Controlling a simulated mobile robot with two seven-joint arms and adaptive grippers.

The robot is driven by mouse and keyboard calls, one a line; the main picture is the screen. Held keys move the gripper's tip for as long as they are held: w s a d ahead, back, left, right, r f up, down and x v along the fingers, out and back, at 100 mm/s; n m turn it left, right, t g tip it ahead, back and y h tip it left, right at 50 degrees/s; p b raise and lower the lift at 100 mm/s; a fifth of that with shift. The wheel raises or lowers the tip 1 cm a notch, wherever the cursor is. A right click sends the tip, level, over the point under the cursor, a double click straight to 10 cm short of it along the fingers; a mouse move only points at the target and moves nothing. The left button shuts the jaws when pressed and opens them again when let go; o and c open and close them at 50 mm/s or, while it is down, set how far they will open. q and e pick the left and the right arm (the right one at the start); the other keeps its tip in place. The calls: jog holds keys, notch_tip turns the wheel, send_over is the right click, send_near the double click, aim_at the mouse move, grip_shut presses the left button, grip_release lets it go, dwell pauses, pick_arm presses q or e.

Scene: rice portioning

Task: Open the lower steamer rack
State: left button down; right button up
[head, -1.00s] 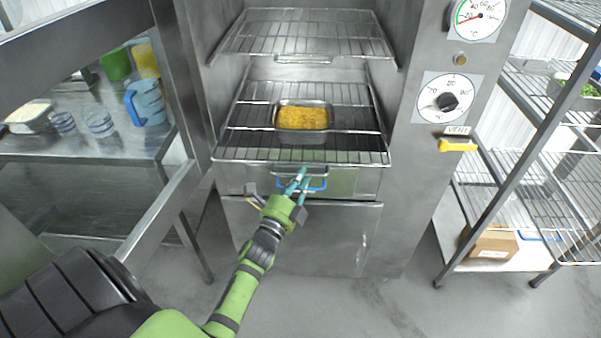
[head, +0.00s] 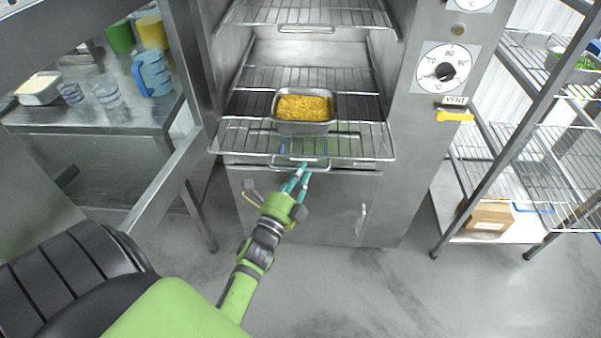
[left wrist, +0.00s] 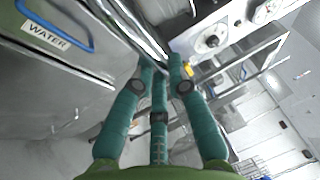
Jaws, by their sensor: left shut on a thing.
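The lower steamer rack (head: 225,138) is a wire shelf that sticks out of the steamer's front, over the drawer below. A metal pan of yellow grains (head: 303,108) sits at the rack's middle. My left gripper (head: 302,170) is shut on the handle (head: 283,163) at the rack's front edge. In the left wrist view, its teal fingers (left wrist: 160,62) meet at a shiny bar, and the exact contact is partly hidden. The upper rack (head: 306,15) is above, at the top of the head view. My right gripper is not in view.
A drawer with a WATER label (left wrist: 45,33) and blue handle (left wrist: 60,14) is below the rack. The dial (head: 446,72) and yellow vent lever (head: 455,115) are on the right panel. A table with jugs (head: 152,73) stands left, wire shelving right. Floor in front is clear.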

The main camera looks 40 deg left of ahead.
pick_arm(q)
jog(key=c, duration=1.2)
grip_release()
jog(key=v, duration=0.7)
jog(key=shift+s, duration=0.25)
jog(key=shift+f, duration=0.1)
